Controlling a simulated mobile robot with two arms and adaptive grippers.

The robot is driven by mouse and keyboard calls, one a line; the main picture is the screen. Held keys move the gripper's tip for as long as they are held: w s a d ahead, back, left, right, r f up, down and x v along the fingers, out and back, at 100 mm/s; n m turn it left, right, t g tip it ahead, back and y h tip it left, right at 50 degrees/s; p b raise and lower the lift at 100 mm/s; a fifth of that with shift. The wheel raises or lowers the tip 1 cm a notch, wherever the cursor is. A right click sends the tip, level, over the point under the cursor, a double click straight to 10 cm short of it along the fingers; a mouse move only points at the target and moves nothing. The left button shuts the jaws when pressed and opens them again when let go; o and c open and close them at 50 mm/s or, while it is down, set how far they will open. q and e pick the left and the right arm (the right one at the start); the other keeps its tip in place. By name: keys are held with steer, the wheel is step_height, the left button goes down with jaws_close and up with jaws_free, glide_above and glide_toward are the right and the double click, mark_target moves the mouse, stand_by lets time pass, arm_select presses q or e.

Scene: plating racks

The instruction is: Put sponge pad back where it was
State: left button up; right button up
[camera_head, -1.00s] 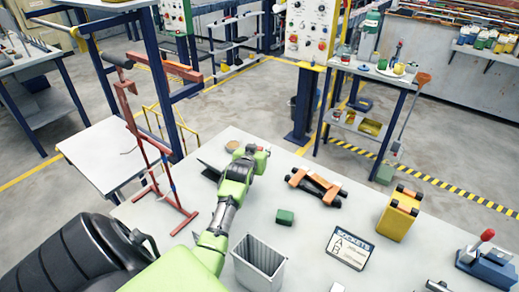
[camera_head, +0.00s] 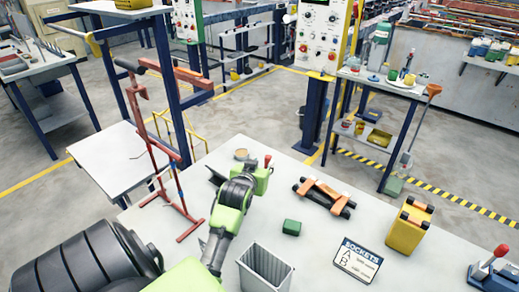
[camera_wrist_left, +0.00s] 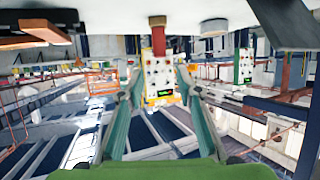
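A small dark green block (camera_head: 291,227), which looks like the sponge pad, lies flat on the light grey table (camera_head: 325,236), right of my left arm. My left gripper (camera_head: 263,172) is over the table, behind the green block and apart from it; its fingers are hard to make out in the head view. In the left wrist view, the two fingers of my left gripper (camera_wrist_left: 158,72) stand apart with only background between them, so it is open and empty. No green block shows in that view. My right gripper is not in view.
A grey bin (camera_head: 265,268) stands in front of the block. A red stand (camera_head: 175,190) is at the left table edge. Orange-and-black clamps (camera_head: 323,197), a yellow box (camera_head: 409,226), a sockets sign (camera_head: 358,260) and a red-handled blue device (camera_head: 490,275) stand farther right.

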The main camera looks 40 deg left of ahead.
arm_select(q)
steer(key=shift+v, duration=1.45)
